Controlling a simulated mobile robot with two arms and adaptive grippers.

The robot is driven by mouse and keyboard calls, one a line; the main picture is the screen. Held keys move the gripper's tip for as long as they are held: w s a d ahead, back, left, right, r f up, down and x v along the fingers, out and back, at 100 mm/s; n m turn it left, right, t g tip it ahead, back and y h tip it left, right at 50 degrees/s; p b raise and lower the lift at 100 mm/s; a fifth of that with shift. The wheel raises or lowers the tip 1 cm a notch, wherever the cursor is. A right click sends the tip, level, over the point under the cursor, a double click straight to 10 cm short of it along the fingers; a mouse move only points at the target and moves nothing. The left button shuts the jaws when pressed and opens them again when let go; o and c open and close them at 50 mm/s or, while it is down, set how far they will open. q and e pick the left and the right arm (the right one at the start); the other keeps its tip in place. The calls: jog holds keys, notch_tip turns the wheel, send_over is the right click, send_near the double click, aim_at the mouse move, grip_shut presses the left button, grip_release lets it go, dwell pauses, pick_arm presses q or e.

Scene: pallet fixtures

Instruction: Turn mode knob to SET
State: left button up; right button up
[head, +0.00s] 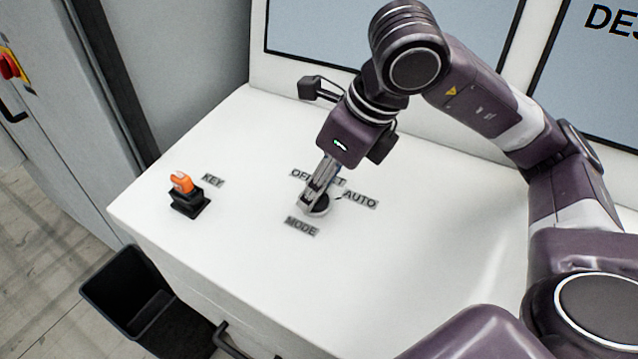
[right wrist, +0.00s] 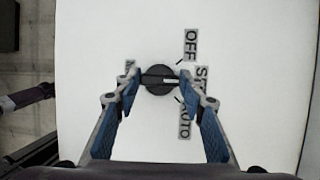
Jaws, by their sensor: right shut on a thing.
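The mode knob (right wrist: 160,80) is a round dark knob with a raised bar on the white panel top. In the right wrist view its white mark points right, toward the SET label (right wrist: 202,76), which a finger partly covers. The OFF label (right wrist: 190,45) and AUTO label (right wrist: 184,121) lie on either side of SET. My right gripper (right wrist: 163,88) is shut on the knob, one finger on each side. In the head view my right gripper (head: 316,200) reaches down onto the knob (head: 320,208) and hides part of it. My left gripper is not in view.
An orange key (head: 182,183) stands in a black block beside the KEY label (head: 213,181), left of the knob. Upright screens (head: 330,35) line the panel's back. A black bin (head: 125,290) stands on the floor at the left. The panel's right half is clear.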

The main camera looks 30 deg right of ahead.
jog(key=o, duration=1.2)
jog(key=shift+c, duration=0.2)
jog(key=v, duration=1.2)
jog(key=shift+s+f, duration=0.1)
